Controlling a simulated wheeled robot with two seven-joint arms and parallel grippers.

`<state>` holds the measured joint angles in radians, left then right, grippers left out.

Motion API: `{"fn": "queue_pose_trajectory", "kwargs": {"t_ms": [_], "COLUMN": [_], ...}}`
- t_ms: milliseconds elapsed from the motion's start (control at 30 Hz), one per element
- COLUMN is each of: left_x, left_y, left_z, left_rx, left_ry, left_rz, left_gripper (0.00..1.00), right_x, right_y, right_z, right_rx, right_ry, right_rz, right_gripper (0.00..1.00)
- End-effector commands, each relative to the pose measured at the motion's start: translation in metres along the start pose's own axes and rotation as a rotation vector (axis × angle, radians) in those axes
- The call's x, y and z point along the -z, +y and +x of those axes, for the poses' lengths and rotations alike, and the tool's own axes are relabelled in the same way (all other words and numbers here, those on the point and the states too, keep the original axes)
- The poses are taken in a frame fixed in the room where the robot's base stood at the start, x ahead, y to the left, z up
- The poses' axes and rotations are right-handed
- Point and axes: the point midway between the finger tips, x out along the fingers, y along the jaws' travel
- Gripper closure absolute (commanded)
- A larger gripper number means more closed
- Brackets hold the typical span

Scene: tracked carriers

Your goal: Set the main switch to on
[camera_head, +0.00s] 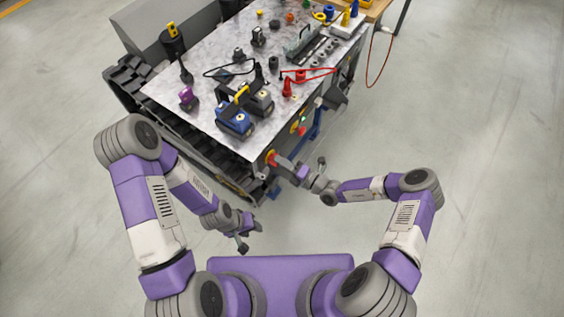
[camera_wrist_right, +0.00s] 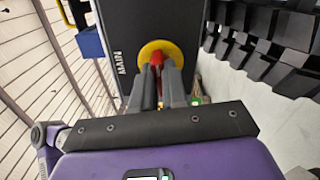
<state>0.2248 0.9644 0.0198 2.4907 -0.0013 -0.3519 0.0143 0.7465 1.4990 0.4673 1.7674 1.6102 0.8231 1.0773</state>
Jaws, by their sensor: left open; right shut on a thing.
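The main switch is a red handle (camera_wrist_right: 157,58) on a round yellow plate (camera_wrist_right: 145,51), set in a dark panel lettered MAIN (camera_wrist_right: 119,63). My left gripper (camera_head: 243,240) is open and empty, low and away from the carrier.
The floor (camera_head: 480,170) on the right is clear.

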Motion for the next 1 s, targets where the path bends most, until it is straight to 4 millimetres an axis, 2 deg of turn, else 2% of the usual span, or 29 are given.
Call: {"fn": "queue_pose_trajectory", "kwargs": {"t_ms": [300, 867, 900, 1000], "left_x": [0.0001, 0.0001, 0.0001, 0.0001], "left_y": [-0.0006, -0.0007, -0.0007, -0.0008], "left_z": [0.0018, 0.0019, 0.0019, 0.0019], "left_rx": [0.000, 0.000, 0.000, 0.000], "left_ry": [0.000, 0.000, 0.000, 0.000], "left_rz": [0.000, 0.000, 0.000, 0.000], "left_gripper": [0.57, 0.57, 0.57, 0.57], "right_x": [0.0000, 0.0000, 0.0000, 0.0000], "right_y": [-0.0009, -0.0009, -0.0009, -0.0009], "right_z": [-0.0003, -0.0003, -0.0003, -0.0003], "right_rx": [0.001, 0.001, 0.001, 0.001], "right_ry": [0.000, 0.000, 0.000, 0.000], "right_rz": [0.130, 0.157, 0.157, 0.156], "right_gripper": [1.00, 1.00, 0.83, 0.67]}}
